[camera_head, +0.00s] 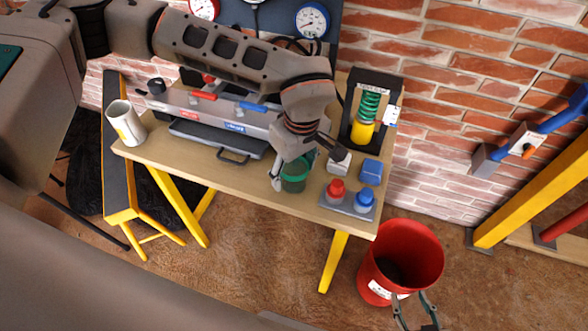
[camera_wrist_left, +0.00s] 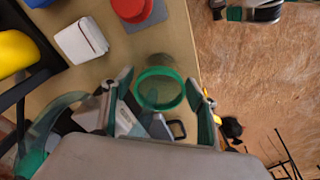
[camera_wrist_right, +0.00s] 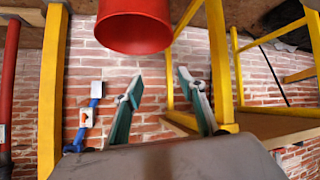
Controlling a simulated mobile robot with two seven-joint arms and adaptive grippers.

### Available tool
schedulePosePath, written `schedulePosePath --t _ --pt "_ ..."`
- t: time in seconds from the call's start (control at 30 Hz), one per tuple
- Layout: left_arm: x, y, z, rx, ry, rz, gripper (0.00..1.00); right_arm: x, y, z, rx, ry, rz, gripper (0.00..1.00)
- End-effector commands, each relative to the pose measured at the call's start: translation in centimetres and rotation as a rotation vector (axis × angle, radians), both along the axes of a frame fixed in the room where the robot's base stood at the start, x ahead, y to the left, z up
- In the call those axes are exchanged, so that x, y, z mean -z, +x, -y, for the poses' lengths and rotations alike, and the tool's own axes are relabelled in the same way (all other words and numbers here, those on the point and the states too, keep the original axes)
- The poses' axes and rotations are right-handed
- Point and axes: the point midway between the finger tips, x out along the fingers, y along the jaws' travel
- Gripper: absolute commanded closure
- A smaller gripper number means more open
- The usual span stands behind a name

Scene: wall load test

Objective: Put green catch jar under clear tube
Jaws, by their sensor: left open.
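The green catch jar (camera_head: 294,177), a see-through cup with a green rim, stands on the workbench near its front edge. In the left wrist view the jar (camera_wrist_left: 160,91) sits between the fingers of my left gripper (camera_wrist_left: 160,80). That gripper is open, with a gap visible on each side of the jar. I cannot pick out the clear tube for certain; a curved see-through piece with teal parts (camera_wrist_left: 52,118) shows left of the jar in the left wrist view. My right gripper (camera_wrist_right: 159,82) is open and empty, near the red bucket.
The workbench (camera_head: 240,178) holds a red button and a blue button (camera_head: 363,201) on a plate, a white block (camera_head: 339,163), a blue block (camera_head: 371,171), a spring stand (camera_head: 369,106) and a white mug (camera_head: 126,124). A red bucket (camera_head: 420,250) stands on the floor beside it.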

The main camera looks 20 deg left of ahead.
Motion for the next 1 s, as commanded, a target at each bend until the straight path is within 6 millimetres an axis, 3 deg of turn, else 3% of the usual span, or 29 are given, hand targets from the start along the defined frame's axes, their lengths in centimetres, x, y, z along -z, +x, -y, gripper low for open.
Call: schedulePosePath --t 0.6,0.77,1.0 --pt "-10.6 -0.6 1.1 0.0 -0.001 0.004 0.42 -1.3 0.9 -0.3 0.001 0.011 0.017 0.6" --pt "-11.8 -0.7 1.2 0.0 0.0 0.002 0.42 -1.0 0.4 -0.3 0.001 0.012 0.008 0.6" --pt "-12.1 -0.8 1.2 0.0 -0.001 0.001 0.42 -0.4 -0.4 -0.3 0.001 0.011 -0.01 0.6"
